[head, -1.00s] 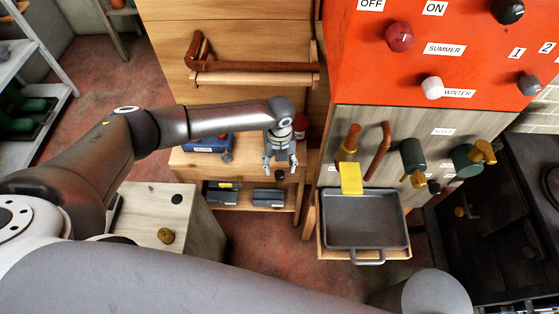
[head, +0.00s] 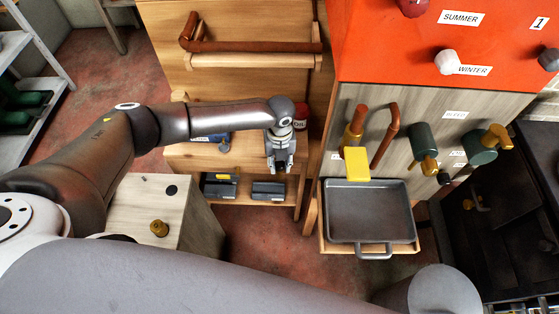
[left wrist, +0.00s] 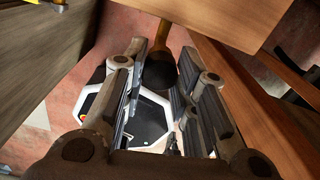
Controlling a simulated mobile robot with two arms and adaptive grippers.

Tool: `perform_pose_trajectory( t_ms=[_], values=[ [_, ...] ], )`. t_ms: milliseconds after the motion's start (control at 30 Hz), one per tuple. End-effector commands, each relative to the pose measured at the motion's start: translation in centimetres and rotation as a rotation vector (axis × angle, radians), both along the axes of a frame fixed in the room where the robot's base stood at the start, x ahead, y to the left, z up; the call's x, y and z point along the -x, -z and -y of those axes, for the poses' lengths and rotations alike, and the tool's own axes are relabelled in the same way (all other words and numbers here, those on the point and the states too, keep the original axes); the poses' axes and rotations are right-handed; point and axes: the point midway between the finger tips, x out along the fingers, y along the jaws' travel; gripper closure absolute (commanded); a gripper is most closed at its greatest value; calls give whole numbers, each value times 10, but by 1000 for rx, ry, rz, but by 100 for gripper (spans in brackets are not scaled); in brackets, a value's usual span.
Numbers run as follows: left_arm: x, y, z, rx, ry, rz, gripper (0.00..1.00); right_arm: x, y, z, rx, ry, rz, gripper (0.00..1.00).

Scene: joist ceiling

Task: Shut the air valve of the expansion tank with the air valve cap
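My left gripper (head: 280,170) is in front of the wooden shelf unit at the back. In the left wrist view its two fingers (left wrist: 157,78) stand apart. A dark round knob (left wrist: 159,73) on a brass stem (left wrist: 161,36) shows between the fingertips, closer to the right finger; I cannot tell whether it touches. I cannot tell for certain whether this knob is the air valve cap. In the head view the gripper hides it. A red rounded object (head: 301,112), partly hidden behind the wrist, may be the expansion tank. My right gripper is not in view.
The wooden shelf (head: 245,197) holds dark boxes (head: 268,190). A grey tray (head: 370,212) is to the right, below the valves on the panel. A low cabinet (head: 130,220) with a brass knob (head: 159,228) stands to the left. Red floor shows between them.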

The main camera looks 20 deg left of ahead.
Motion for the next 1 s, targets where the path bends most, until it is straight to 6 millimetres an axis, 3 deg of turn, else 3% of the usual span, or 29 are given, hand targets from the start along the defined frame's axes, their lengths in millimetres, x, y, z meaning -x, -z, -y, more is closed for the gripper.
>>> perform_pose_trajectory(
  t_ms=[33,100,200,700,900,933,1000],
  values=[
    [0,0,0,0,0,0,88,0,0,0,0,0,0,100],
    [0,0,0,0,0,0,97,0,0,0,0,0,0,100],
    [0,0,0,0,0,1,100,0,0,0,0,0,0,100],
    [-1,0,0,-1,292,2,100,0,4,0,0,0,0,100],
    [-1,-1,0,-1,306,3,100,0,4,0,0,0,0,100],
    [-1,-1,-1,-1,305,3,72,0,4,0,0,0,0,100],
    [-1,-1,0,-1,305,3,63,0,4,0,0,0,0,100]
  ],
)
